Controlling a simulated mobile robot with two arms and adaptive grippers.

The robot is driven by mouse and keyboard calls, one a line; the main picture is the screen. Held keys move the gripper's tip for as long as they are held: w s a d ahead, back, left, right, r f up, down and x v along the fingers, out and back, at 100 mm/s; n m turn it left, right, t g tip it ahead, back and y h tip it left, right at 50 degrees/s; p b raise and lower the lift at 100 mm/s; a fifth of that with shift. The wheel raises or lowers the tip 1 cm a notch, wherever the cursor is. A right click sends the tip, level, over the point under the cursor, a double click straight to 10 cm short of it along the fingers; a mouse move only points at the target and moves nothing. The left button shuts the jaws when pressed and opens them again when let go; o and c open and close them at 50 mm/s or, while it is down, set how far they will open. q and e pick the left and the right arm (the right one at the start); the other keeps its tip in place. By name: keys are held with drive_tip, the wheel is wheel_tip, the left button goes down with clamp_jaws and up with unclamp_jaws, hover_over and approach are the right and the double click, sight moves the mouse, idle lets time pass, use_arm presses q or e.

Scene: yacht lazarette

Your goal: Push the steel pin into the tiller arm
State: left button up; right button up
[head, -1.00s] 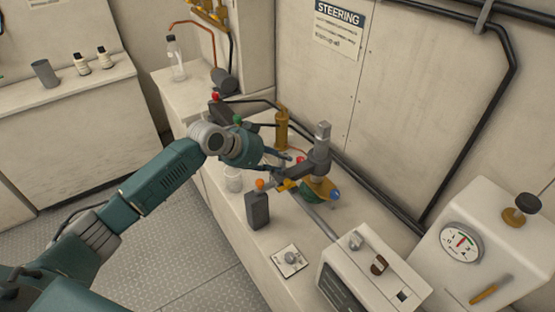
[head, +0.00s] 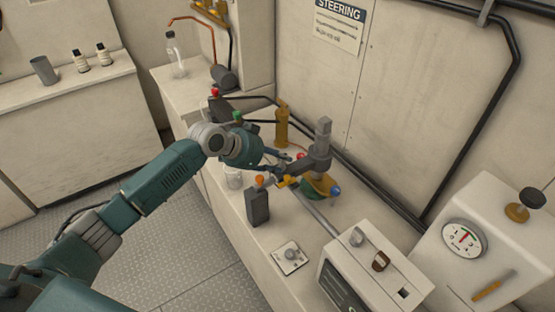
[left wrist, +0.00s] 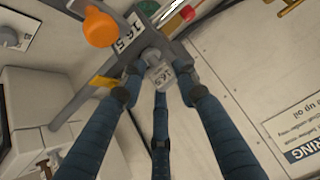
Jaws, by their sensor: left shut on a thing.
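The tiller arm (head: 318,160) is a dark grey bar at the foot of an upright grey post. In the left wrist view its end carries a "16.5" label (left wrist: 131,29). My left gripper (head: 284,173) is at the near end of the arm. In the left wrist view its blue fingers (left wrist: 158,92) are closed around the steel pin (left wrist: 159,74), a short grey cylinder also marked "16.5". The pin's far end meets the tiller arm; how deep it sits is hidden. In the head view the fingers hide the pin. My right gripper is not in view.
A gauge housing (head: 462,238) is at the right. Black pipes run along the wall.

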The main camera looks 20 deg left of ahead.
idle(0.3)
use_arm(q)
drive_tip(key=o, duration=1.3)
drive_tip(key=v, duration=1.2)
